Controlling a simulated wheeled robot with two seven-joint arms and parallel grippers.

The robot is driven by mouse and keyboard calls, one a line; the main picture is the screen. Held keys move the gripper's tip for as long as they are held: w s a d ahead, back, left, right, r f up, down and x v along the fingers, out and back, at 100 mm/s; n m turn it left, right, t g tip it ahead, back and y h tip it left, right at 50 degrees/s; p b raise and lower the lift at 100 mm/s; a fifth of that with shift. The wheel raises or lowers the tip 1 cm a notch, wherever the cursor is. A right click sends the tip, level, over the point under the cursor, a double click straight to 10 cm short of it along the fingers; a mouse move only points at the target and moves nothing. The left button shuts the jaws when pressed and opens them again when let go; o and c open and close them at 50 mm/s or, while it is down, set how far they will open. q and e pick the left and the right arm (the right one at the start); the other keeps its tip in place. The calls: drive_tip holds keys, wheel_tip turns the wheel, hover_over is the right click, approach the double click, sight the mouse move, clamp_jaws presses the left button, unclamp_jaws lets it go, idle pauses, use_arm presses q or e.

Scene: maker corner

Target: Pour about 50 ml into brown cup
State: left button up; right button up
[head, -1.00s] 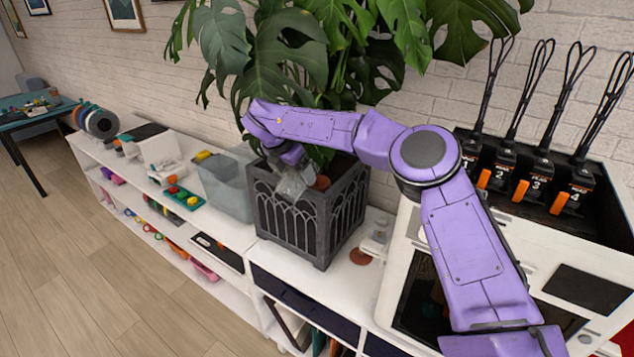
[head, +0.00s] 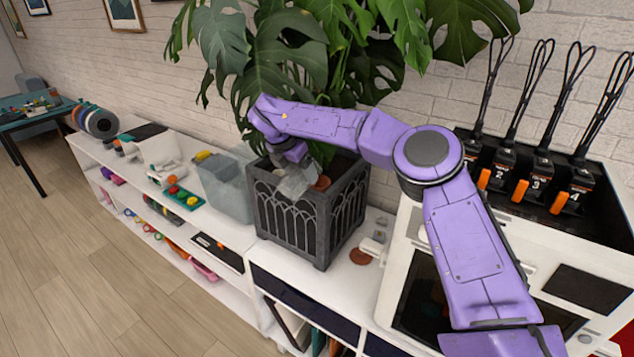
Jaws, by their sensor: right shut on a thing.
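My right gripper (head: 291,163) is at the planter, beneath the monstera leaves, shut on a clear see-through vessel (head: 298,183). The vessel looks tilted over the planter's front rim; its contents cannot be made out. A small reddish-brown thing (head: 322,183) shows just right of the vessel, inside the planter's rim; I cannot tell whether it is the brown cup. A flat round brown piece (head: 360,257) lies on the white shelf top right of the planter. My left gripper is not in view.
The dark lattice planter (head: 318,222) with its large plant stands on the white shelf. A translucent grey bin (head: 226,190) is close on its left, and a green tray (head: 180,196) with coloured pieces beyond. A white machine (head: 553,262) stands at right, under my arm.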

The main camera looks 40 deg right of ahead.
drive_tip(key=shift+d+r+y, duration=0.25)
drive_tip(key=shift+r+y, duration=0.1)
drive_tip(key=shift+y, duration=0.25)
idle(0.7)
